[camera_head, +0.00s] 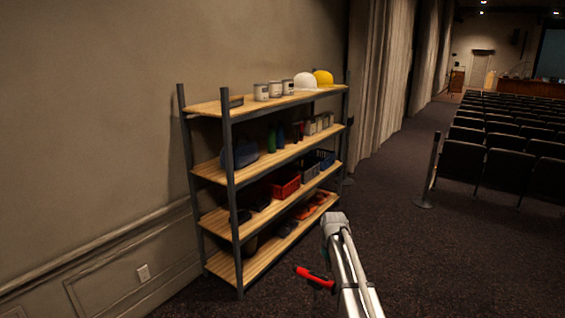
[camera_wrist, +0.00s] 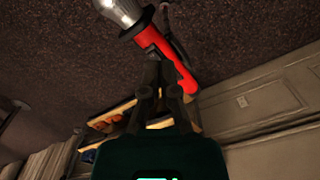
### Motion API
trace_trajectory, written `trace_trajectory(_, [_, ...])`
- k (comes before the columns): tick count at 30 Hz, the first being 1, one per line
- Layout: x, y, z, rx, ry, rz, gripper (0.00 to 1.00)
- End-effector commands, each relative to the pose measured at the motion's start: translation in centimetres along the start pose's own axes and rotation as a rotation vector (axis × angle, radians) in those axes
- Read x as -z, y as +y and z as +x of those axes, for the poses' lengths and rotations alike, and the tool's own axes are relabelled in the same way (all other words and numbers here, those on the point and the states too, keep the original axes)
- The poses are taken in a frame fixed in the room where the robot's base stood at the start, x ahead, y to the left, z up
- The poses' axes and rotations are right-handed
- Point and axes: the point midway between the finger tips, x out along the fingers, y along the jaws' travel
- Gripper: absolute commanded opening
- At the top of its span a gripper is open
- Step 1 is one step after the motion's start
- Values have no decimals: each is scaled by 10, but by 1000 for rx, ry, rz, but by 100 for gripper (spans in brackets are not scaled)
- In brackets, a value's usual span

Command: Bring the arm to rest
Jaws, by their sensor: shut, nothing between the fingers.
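My arm (camera_head: 345,262) reaches up from the bottom of the head view, right of the shelf's near end, with its bend at the top. My gripper (camera_wrist: 158,62) shows dark in the middle of the wrist view, its fingers close together and shut. A red tool-like thing (camera_wrist: 178,68) with a black collar and a silver head (camera_wrist: 124,10) shows at the fingertips; whether it touches them I cannot tell. A red and black thing (camera_head: 313,273) also shows beside my arm in the head view. In the head view the fingers are not clearly visible.
A shelf rack (camera_head: 232,185) with paint cans (camera_head: 261,92), a yellow hard hat (camera_head: 323,77) and a red crate (camera_head: 285,186) stands by the left wall. A post (camera_head: 431,165) and rows of seats (camera_head: 470,165) are at the right. Carpet (camera_head: 440,260) right of my arm is clear.

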Motion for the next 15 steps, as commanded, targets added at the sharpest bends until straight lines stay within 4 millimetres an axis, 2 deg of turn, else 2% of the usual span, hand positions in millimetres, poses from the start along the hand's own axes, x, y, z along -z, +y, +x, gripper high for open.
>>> trace_trajectory(1, [-19, -8, 8, 0, 0, 16, 0])
trace_trajectory(15, [-167, -68, 56, -1, -1, 241, 0])
